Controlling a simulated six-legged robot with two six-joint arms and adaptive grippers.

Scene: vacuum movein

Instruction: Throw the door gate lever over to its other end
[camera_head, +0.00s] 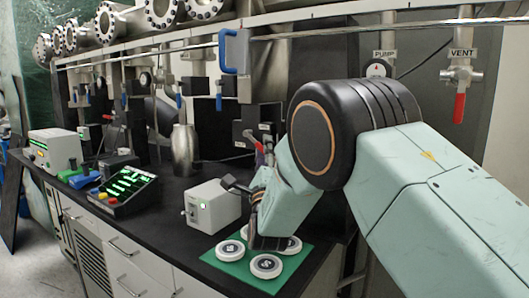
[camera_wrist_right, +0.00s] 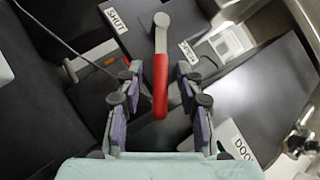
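The door gate lever has a red handle (camera_wrist_right: 160,88) and a grey round-ended arm (camera_wrist_right: 162,22). In the right wrist view it stands between a SHUT label (camera_wrist_right: 115,20) on the left and a second label (camera_wrist_right: 188,53), probably OPEN, on the right. My right gripper (camera_wrist_right: 160,98) is open, with one finger on each side of the red handle and a visible gap on both sides. In the head view the red handle (camera_head: 259,147) is small, and my right gripper (camera_head: 266,160) is partly hidden by my own wrist. My left gripper is out of view.
A steel flask (camera_head: 184,150) and a button panel (camera_head: 127,188) stand further left. A red VENT lever (camera_head: 459,108) hangs at the right.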

